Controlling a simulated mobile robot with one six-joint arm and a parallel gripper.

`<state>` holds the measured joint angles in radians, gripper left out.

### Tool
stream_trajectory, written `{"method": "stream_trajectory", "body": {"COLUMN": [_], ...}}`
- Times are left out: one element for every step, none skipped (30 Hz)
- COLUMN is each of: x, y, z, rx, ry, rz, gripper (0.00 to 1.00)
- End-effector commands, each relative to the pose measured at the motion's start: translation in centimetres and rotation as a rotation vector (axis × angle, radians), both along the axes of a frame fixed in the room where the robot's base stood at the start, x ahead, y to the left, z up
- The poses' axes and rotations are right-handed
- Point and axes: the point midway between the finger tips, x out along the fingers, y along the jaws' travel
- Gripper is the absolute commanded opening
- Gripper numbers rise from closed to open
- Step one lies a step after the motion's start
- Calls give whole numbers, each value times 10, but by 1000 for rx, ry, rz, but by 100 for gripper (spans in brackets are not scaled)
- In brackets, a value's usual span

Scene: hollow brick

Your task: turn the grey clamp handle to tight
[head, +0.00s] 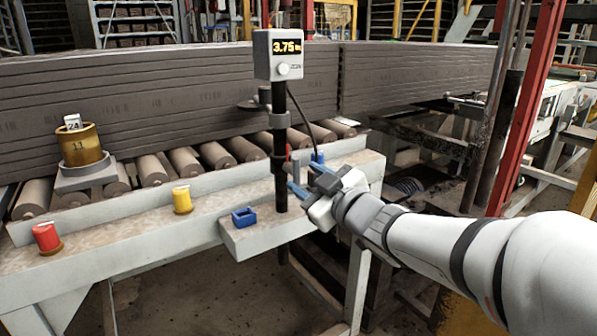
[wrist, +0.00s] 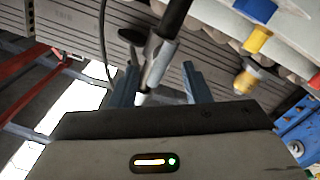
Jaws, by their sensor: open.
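The grey clamp handle (wrist: 156,68) shows in the wrist view as a short light grey bar with a whitish end, lying at a slant beside the black post (wrist: 176,14). My gripper (wrist: 160,68) is open, with one blue finger on each side of the handle; I cannot tell whether either finger touches it. In the head view my gripper (head: 304,172) is just right of the black post (head: 281,110), near the collar low on it. The handle is small and partly covered there. A display box (head: 278,55) reading 3.75 tops the post.
A brass cylinder (head: 80,145) sits by the rollers (head: 215,154) at left. A dark cable (head: 302,112) hangs from the display box near my gripper.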

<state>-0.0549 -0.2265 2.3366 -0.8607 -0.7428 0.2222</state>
Motion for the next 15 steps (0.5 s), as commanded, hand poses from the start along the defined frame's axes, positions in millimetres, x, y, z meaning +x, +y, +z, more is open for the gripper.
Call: {"method": "stream_trajectory", "body": {"x": [-8,-11,-15,-18,-21,-24,-25,-27,-28,-28,-29,-29,-29,-29,-28], "y": [-6,-8,-12,-14,-15,-17,-18,-19,-19,-19,-19,-19,-19,-19,-19], "z": [2,2,2,2,1,1,1,1,0,0,0,0,0,0,0], "rx": [0,0,0,-1,-1,-1,1,0,0,0,0,0,0,0,0], "ry": [0,-2,-2,-1,-1,-1,-1,0,0,0,0,0,0,0,0], "rz": [-3,-3,-4,-3,-2,-2,-2,-1,-1,0,0,1,1,1,1], "gripper": [43,43,43,43,43,43,43,43,43,43,43,43,43,43,43]}}
